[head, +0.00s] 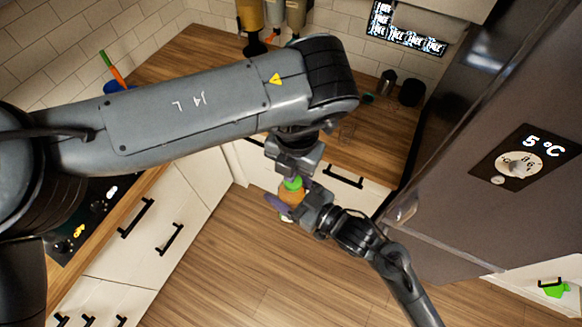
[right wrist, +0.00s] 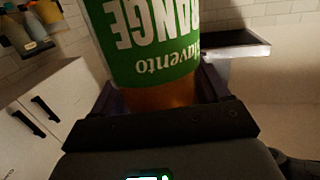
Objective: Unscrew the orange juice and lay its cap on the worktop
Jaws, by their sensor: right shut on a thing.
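The orange juice bottle (head: 290,197) is a small orange shape with a green top (head: 292,184) in the head view. It is held in the air in front of the cabinets. My right gripper (head: 293,200) is shut around it from the lower right. In the right wrist view the bottle (right wrist: 150,45) stands between the fingers, with a green label whose white lettering is upside down and orange juice below it. Its top is out of that view. My left gripper (head: 293,167) points down directly above the green top. Its fingertips are hard to make out, so its grip is unclear.
The wooden worktop (head: 375,150) runs behind my arms, with a clear stretch at the right. Dark canisters (head: 411,92) stand at its back. A blue cup (head: 118,87) holds utensils at the left. The fridge (head: 480,120) is close on the right.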

